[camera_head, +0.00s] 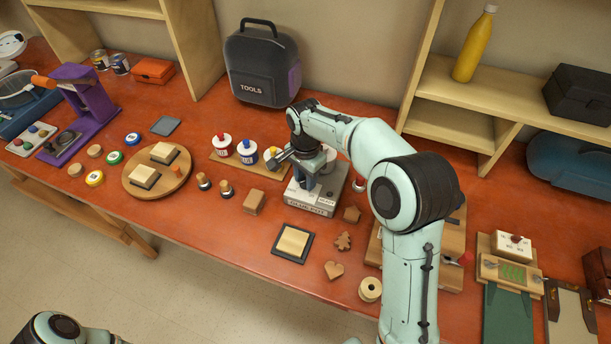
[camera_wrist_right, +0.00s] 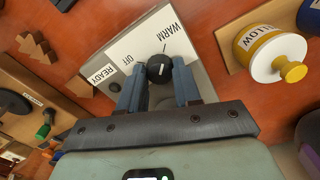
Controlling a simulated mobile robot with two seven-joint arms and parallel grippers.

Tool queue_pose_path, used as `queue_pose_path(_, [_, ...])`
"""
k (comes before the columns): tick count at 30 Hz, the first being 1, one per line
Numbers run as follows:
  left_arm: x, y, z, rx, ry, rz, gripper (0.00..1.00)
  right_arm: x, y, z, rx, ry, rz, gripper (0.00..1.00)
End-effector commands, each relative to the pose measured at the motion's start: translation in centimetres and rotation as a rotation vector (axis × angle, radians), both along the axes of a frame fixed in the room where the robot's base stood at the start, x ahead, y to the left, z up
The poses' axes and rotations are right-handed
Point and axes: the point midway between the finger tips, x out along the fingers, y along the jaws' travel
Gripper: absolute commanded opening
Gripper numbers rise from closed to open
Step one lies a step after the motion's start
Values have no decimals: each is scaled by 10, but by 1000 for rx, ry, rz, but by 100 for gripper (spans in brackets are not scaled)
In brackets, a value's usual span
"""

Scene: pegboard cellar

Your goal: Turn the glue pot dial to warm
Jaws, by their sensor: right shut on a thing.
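The glue pot (camera_head: 312,203) is a grey box with a lettered front, standing at the middle of the red bench. My right gripper (camera_head: 309,181) reaches down onto it from above. In the right wrist view, my right gripper (camera_wrist_right: 160,86) is shut on the black dial (camera_wrist_right: 159,70), one finger on each side. The dial's white mark points up the picture, roughly toward the short line by the WARM lettering (camera_wrist_right: 175,29). The OFF lettering (camera_wrist_right: 128,63) is to the left, above the READY label (camera_wrist_right: 103,77). My left gripper is out of view.
The yellow pot (camera_wrist_right: 262,52) is close to the right in the wrist view. A wooden block (camera_head: 254,202) and brown cut-out shapes (camera_head: 334,270) lie nearby.

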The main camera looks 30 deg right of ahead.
Motion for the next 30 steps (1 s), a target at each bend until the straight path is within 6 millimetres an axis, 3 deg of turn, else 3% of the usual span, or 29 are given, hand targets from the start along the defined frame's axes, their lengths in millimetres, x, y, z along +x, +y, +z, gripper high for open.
queue_pose_path(15, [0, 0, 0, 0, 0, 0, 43, -1, 1, -2, 1, 4, -17, 3])
queue_pose_path(16, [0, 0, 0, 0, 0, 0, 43, -1, 1, -2, 1, 4, -17, 43])
queue_pose_path(18, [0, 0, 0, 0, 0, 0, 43, -1, 1, -1, 1, 3, -17, 58])
queue_pose_path(26, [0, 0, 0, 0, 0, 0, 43, 0, 0, 0, 1, 1, -16, 58])
queue_pose_path(30, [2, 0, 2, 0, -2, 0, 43, 0, 0, 9, 0, -1, -16, 58])
